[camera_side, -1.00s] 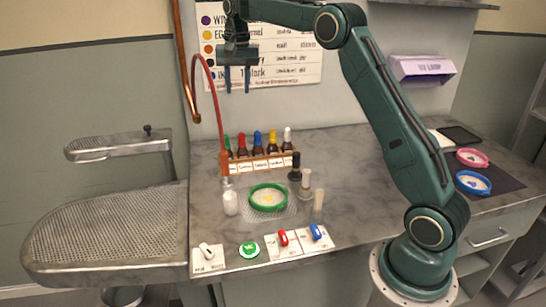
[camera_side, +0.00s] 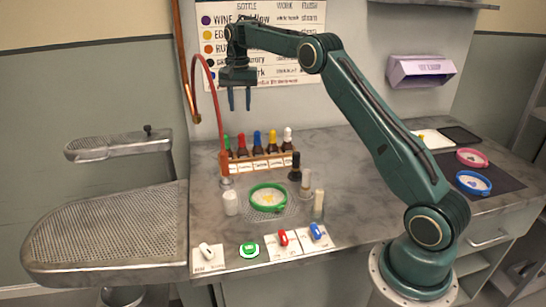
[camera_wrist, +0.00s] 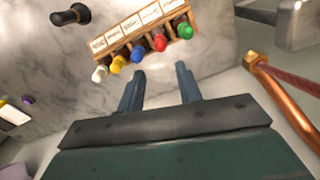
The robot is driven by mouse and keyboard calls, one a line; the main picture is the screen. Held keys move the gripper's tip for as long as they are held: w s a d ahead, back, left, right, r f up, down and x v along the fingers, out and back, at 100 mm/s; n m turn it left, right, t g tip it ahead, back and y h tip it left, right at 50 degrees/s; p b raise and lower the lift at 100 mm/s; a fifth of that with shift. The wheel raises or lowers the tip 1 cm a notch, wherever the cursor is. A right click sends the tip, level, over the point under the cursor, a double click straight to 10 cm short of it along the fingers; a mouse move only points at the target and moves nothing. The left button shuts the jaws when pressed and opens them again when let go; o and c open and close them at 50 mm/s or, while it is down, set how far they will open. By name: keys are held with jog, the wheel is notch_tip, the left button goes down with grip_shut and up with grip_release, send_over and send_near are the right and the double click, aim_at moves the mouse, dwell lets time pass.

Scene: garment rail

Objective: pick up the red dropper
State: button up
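The red dropper (camera_side: 242,144) stands upright in a wooden rack between the green and blue droppers. In the wrist view the red dropper (camera_wrist: 159,43) shows ahead of my fingers, second from the right end of the row. My gripper (camera_side: 239,104) is open and empty, pointing down above the rack and apart from the droppers. In the wrist view my gripper (camera_wrist: 158,82) has its two fingers spread with bare counter between them.
The wooden rack (camera_side: 262,166) also holds green, blue, yellow and white droppers close by. A copper pipe with a red hose (camera_side: 209,80) rises just left of the rack. A dark bottle (camera_side: 295,168) and a green ring dish (camera_side: 268,198) stand in front of it.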

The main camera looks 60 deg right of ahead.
aim_at(241, 133)
jog(key=shift+f, duration=3.2)
jog(key=shift+a+f, duration=0.15)
jog(key=shift+f, duration=2.45)
jog(key=c, duration=0.7)
